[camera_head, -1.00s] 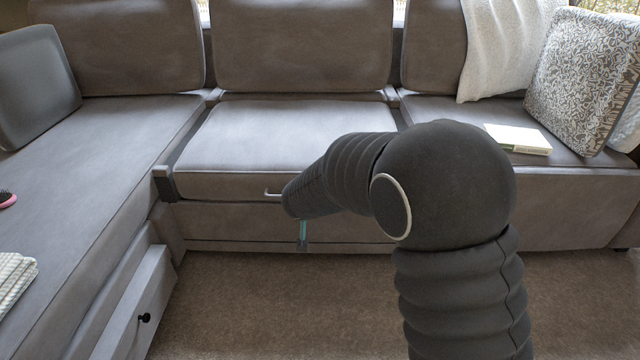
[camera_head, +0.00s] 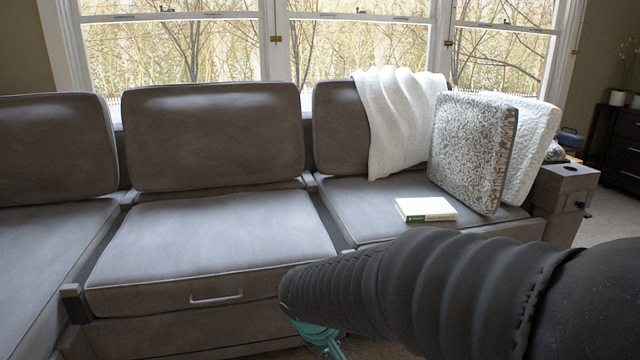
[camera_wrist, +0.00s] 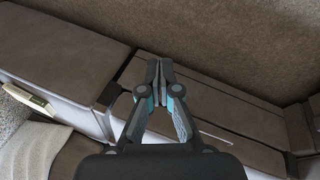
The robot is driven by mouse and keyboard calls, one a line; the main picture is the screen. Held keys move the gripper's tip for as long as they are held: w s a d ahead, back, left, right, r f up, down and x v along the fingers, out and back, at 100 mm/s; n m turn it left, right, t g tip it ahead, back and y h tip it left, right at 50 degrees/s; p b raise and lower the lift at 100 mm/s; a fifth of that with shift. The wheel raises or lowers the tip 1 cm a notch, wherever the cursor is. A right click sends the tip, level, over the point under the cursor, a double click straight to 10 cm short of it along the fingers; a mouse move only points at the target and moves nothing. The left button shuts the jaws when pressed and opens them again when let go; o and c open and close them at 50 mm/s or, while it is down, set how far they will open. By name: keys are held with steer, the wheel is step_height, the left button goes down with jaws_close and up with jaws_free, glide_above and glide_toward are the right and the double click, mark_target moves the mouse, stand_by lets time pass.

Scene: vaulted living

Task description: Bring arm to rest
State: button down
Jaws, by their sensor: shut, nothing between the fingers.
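My arm reaches in from the lower right of the head view, in front of the grey sofa (camera_head: 215,232). My gripper (camera_head: 325,345) shows there only as a teal and grey piece at the bottom edge, below the arm's dark ribbed sleeve. In the wrist view my gripper (camera_wrist: 159,64) is in the middle with its fingertips together. Nothing is between them. The sofa's front and seat lie beyond the fingers there, and the brown carpet (camera_wrist: 255,35) shows at the upper right.
A book (camera_head: 425,209) lies on the right seat. A patterned cushion (camera_head: 468,150) and a white throw (camera_head: 400,115) are behind it. A handle (camera_head: 216,298) sticks out from the sofa front. A side table (camera_head: 568,195) stands at the right.

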steer(key=s+d+r+m+t+y+p, duration=0.1)
steer(key=s+d+r+m+p, duration=0.2)
steer(key=s+d+r, duration=0.4)
steer(key=s+d+r+m+t+y+p, duration=0.1)
steer(key=s+d+r+m+p, duration=0.2)
steer(key=s+d+r, duration=0.3)
steer(key=p+v, duration=0.1)
steer(key=v, duration=0.5)
steer(key=shift+d+r, duration=0.25)
steer(key=shift+d, duration=0.15)
